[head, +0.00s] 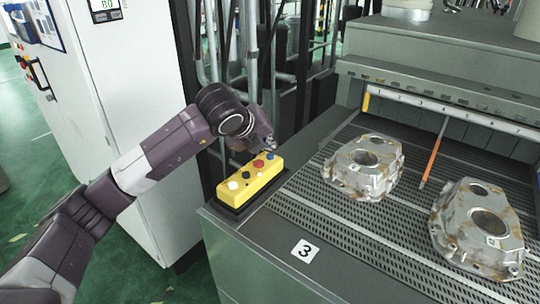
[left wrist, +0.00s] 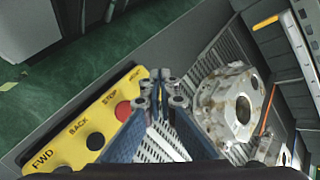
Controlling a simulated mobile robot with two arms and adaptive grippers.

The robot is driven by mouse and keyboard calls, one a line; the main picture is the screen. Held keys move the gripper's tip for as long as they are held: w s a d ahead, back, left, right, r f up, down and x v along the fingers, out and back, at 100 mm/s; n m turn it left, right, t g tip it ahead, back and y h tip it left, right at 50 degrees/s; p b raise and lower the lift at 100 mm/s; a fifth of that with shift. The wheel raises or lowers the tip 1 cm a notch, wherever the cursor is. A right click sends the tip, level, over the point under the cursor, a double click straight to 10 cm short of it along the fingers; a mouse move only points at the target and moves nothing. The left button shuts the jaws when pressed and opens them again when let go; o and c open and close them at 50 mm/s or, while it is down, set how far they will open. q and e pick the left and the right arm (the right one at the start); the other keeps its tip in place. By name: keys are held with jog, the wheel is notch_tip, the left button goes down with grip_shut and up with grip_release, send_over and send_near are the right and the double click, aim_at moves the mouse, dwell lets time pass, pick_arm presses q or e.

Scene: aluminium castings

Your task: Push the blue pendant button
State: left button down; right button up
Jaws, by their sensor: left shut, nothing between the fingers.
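The yellow pendant (head: 250,184) lies on the dark front ledge of the machine, with a white, a black, a red and a blue button in a row. The blue button (head: 270,156) is at its far right end. My left gripper (head: 270,145) is shut and empty, with its fingertips close above the blue button end; I cannot tell whether they touch it. In the left wrist view the yellow pendant (left wrist: 78,135) shows the labels FWD, BACK and STOP. The fingers (left wrist: 158,92) cover its far end there, hiding the blue button. My right gripper is not in view.
Two aluminium castings (head: 363,167) (head: 478,228) lie on the slotted conveyor bed right of the pendant. A white cabinet (head: 125,90) is behind my left arm.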

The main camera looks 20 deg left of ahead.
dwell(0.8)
pick_arm(q)
jog(key=shift+f+b, duration=0.45)
jog(key=shift+b, duration=0.35)
jog(key=shift+f+b, duration=0.45)
jog(key=shift+b, duration=0.15)
dwell(0.5)
jog(key=shift+r, duration=0.9)
